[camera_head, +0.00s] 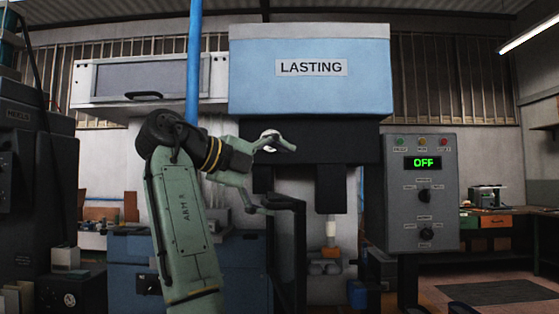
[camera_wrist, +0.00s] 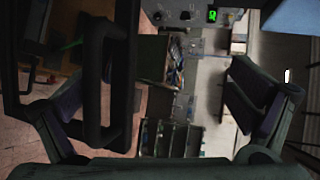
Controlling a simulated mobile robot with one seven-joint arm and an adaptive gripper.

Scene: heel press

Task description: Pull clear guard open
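The blue-and-black press labelled LASTING (camera_head: 312,95) stands at centre in the head view. Below its dark head, a dark-framed guard (camera_head: 300,250) stands edge-on at the left of the working space; its clear pane is hard to make out. In the wrist view, a dark frame with a long bar (camera_wrist: 97,85), apparently the guard and its handle, fills the left side. My gripper (camera_head: 281,180) is open in front of the press, above the guard's top edge. In the wrist view my gripper (camera_wrist: 150,105) has its fingers wide apart, with nothing held between them. Contact between the left finger and frame cannot be told.
A grey control panel (camera_head: 410,190) showing a green OFF stands right of the press. A blue pipe (camera_head: 194,60) runs vertically behind my arm. A blue cabinet (camera_head: 140,262) and dark machine (camera_head: 35,170) are at left. Open floor (camera_head: 450,285) lies at lower right.

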